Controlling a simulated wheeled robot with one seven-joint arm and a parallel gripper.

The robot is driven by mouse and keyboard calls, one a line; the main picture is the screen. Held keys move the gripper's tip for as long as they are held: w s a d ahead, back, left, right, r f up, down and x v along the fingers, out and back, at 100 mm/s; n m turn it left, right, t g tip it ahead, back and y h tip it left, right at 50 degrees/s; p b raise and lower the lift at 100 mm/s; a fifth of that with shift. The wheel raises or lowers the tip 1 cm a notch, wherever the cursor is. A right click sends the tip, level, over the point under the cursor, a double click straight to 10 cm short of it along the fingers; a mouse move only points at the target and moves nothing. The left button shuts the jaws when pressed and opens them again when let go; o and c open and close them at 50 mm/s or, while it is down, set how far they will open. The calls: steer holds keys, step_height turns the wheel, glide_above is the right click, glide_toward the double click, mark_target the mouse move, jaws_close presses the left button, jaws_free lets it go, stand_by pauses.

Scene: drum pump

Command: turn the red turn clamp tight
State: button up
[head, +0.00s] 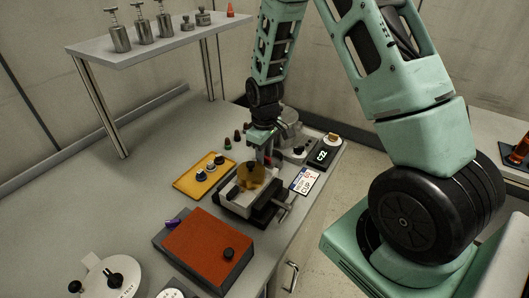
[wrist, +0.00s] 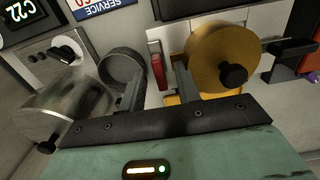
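The red turn clamp (wrist: 158,70) shows in the wrist view as a short red lever on a pale metal mount. It stands beside the round amber drum (wrist: 215,58), which carries a black knob (wrist: 233,75). My gripper (wrist: 160,78) is open, with one dark finger on each side of the red lever and a visible gap on both sides. Contact with the lever does not show. In the head view my gripper (head: 264,155) points down at the pump fixture (head: 238,198), just behind the amber drum (head: 250,176). The clamp is mostly hidden there.
A yellow tray (head: 188,187) with several knobs lies left of the fixture. An orange-topped box (head: 208,250) stands in front. A "C22" display (head: 322,154) and a service card (head: 304,181) lie to the right, near the bench edge. A raised shelf (head: 150,45) holds metal weights.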

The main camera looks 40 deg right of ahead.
jaws_close()
steer(key=shift+m, duration=0.4)
steer(key=m, duration=0.3)
steer(key=shift+m, duration=0.4)
steer(key=m, duration=0.4)
steer(key=shift+r+m, duration=0.1)
steer(key=shift+m, duration=0.2)
steer(key=m, duration=0.4)
steer(key=m+p, duration=0.1)
steer(key=m, duration=0.3)
steer(key=shift+w+m, duration=0.1)
steer(key=shift+m, duration=0.2)
steer(key=shift+p, duration=0.3)
